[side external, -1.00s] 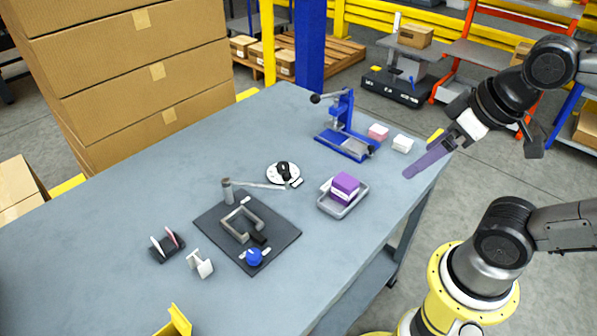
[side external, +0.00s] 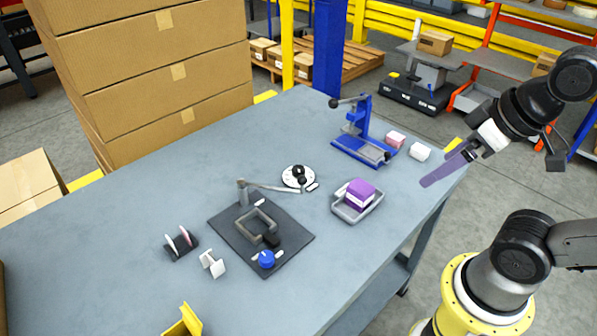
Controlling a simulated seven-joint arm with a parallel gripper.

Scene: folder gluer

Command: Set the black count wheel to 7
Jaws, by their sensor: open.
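The black count wheel (side external: 299,171) is a small black knob on a round white dial (side external: 288,181), near the middle of the grey table. A small white tab (side external: 313,187) sits at the dial's right edge. The dial's figures are too small to read, so I cannot tell its setting. My gripper (side external: 432,178), with long purple fingers, is open in the air near the table's right edge. It is well to the right of the wheel and apart from it. The gap between the fingers is hard to see from this side.
A black plate (side external: 222,228) with a grey frame, lever arm and blue knob (side external: 266,259) lies left of the wheel. A grey tray (side external: 345,214) holds a purple-and-white stack. A blue press (side external: 358,150) stands behind, beside pink and white blocks.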

